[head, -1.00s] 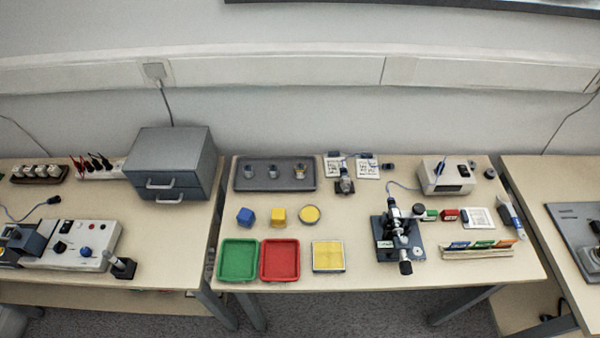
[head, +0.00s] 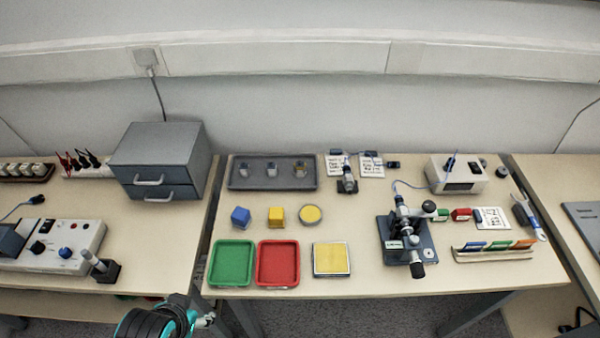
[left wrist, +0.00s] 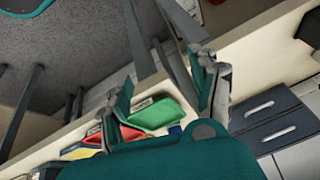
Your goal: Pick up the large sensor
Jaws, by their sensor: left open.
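A dark grey tray (head: 237,184) at the back left of the middle table holds three small metal sensors: a left one (head: 244,169), a middle one (head: 271,169) and a right one (head: 300,169) with a brassy tint. They are too small to tell surely which is the large one. My left gripper (head: 207,320) is at the bottom of the head view, in front of the table's edge and well short of the tray. In the left wrist view it (left wrist: 168,95) is open and empty. No sensor is made out there. My right gripper is out of view.
Green tray (head: 232,263), red tray (head: 278,263) and yellow pad (head: 331,259) line the front edge. Behind them are a blue cube (head: 240,217), yellow cube (head: 276,217) and yellow disc (head: 310,215). A microscope-like device (head: 408,235) stands right; a grey drawer cabinet (head: 160,160) stands left.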

